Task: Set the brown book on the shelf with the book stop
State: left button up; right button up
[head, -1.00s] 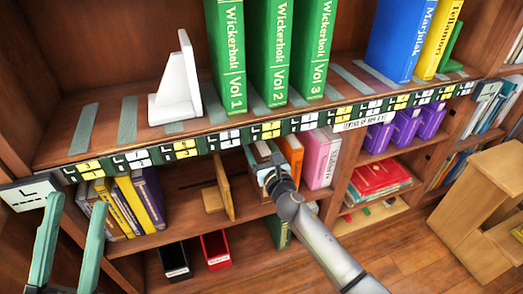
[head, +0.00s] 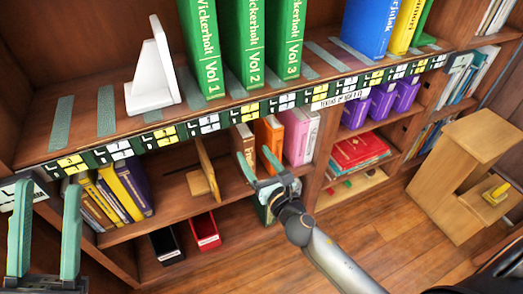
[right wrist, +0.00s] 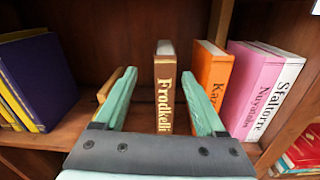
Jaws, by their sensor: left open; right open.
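A wooden book stop (head: 205,168) stands left of the brown book on the same shelf. A white book stop (head: 152,85) stands on the shelf above. My left gripper (head: 46,190) is open and empty at the lower left.
Green books (head: 240,45) stand on the upper shelf, with bare striped shelf left of the white stop. An orange book (right wrist: 209,80) and a pink book (right wrist: 250,88) stand right of the brown book. A wooden step stool (head: 465,165) stands on the right floor.

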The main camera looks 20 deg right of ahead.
jog(key=s+a+r+m+t+y, duration=0.2)
jog(key=s+r+m+y, duration=0.5)
jog(key=s+r+m, duration=0.3)
jog(key=s+a+r+m+t+y, duration=0.1)
jog(key=s+a+r+m+y, duration=0.2)
jog(key=s+r+m+y, duration=0.4)
jog(key=s+r+m, duration=0.3)
jog(key=r+m, duration=0.3)
jog(key=r, duration=0.2)
jog(key=shift+a+r+t, duration=0.3)
jog(key=shift+r+t, duration=0.1)
